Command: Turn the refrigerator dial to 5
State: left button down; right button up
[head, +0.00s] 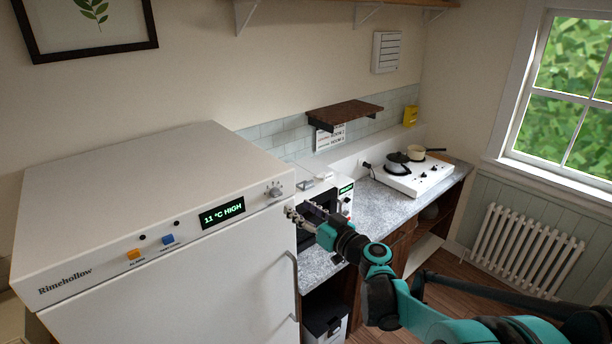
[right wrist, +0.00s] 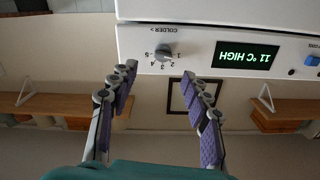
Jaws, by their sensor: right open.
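The white refrigerator (head: 150,205) stands at the left of the head view. Its grey dial (head: 274,191) is at the right end of the front panel. The dial (right wrist: 163,53) also shows upside down in the right wrist view, with small numbers around it and the word COLDER; its exact setting is too small to read. The display (head: 222,213) reads 11 °C HIGH. My right gripper (head: 299,213) is open and empty, just right of and below the dial in the head view. In the wrist view its fingertips (right wrist: 157,74) spread short of the dial, apart from it.
An orange button (head: 134,254) and a blue button (head: 168,239) sit left of the display. A refrigerator handle (head: 290,270) is below the gripper. A microwave (head: 322,212) and a hob (head: 412,172) stand on the counter behind my right arm.

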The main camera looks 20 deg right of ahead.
aim_at(279, 195)
jog(key=p+x, duration=0.1)
jog(key=x, duration=0.6)
jog(key=shift+a+r, duration=0.15)
jog(key=shift+a, duration=0.05)
jog(key=shift+w, duration=0.3)
jog(key=shift+w+a, duration=0.1)
jog(key=shift+a, duration=0.2)
grip_shut()
